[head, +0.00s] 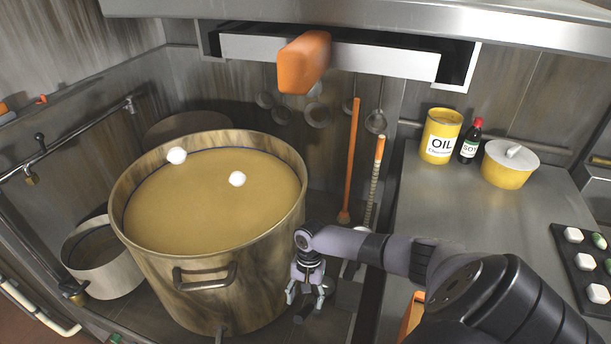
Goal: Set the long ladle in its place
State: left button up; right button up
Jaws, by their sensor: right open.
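Two long-handled tools stand near the back wall, right of the big pot. One has a long orange handle (351,160) with its lower end down near the floor of the bay. The other has a paler, banded shaft with an orange tip (379,150). I cannot tell which is the long ladle. Smaller ladles hang on the back wall, one with a round bowl (376,122). My right gripper (305,297) points down beside the pot's right side, open, with nothing visible between its fingers. It is in front of and below the long tools, apart from them. My left gripper is not in view.
A big pot (135,235) of yellowish liquid with two white lumps fills the left middle. A smaller pot (107,278) stands left of it. An orange block (303,62) shows before the hood. The right counter holds an oil tin (440,136), soy bottle (470,143) and lidded yellow pot (507,172).

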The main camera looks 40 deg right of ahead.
jog(key=p+v, duration=0.2)
jog(key=v, duration=0.5)
dwell(0.3)
jog(key=shift+f, duration=0.1)
dwell(0.7)
